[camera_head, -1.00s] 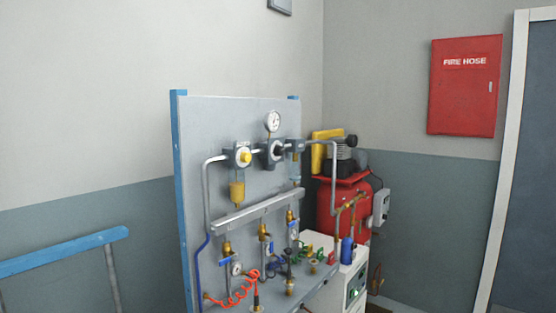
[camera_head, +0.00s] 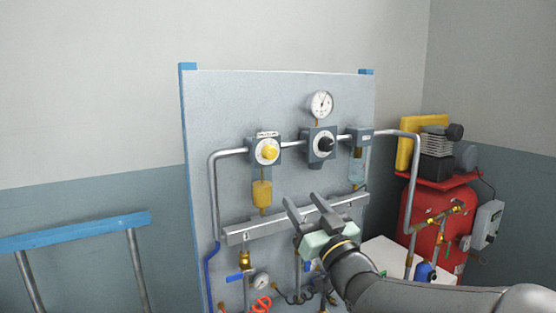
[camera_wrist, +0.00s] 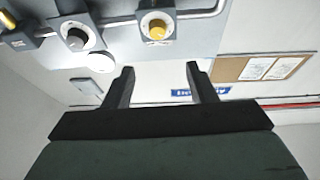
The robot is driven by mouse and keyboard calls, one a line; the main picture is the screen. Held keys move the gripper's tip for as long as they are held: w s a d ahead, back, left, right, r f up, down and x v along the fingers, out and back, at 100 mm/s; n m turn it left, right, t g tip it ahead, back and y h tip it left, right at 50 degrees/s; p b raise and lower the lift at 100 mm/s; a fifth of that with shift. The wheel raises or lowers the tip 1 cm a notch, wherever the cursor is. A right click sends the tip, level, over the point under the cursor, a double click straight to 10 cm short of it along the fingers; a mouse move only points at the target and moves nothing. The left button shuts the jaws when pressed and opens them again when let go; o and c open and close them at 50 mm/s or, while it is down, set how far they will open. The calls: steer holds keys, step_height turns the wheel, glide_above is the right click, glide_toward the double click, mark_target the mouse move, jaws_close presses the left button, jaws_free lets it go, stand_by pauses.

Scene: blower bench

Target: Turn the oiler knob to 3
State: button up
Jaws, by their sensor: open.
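The oiler is the grey block on the upper left of the panel, with a yellow knob (camera_head: 267,152) on a white dial and an amber bowl (camera_head: 262,193) below it. The numbers on the dial are too small to read. In the wrist view the yellow knob (camera_wrist: 156,29) shows at the top, a little above and between my fingers, apart from them. My gripper (camera_head: 304,207) is open and empty, in front of the panel, below and right of the knob. It also shows in the wrist view (camera_wrist: 160,72).
A regulator with a black knob (camera_head: 325,144) and a pressure gauge (camera_head: 320,104) sit right of the oiler. A grey manifold bar (camera_head: 290,219) crosses the panel below the bowl. A red compressor (camera_head: 432,205) stands at the right. A blue rail (camera_head: 75,231) is at the left.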

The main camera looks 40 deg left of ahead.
mark_target(272, 155)
steer(key=p+x, duration=0.3)
steer(key=x, duration=0.5)
steer(key=p+x, duration=0.3)
steer(key=x, duration=0.5)
steer(key=shift+w+f, duration=0.1)
steer(key=shift+w, duration=0.2)
steer(key=c, duration=1)
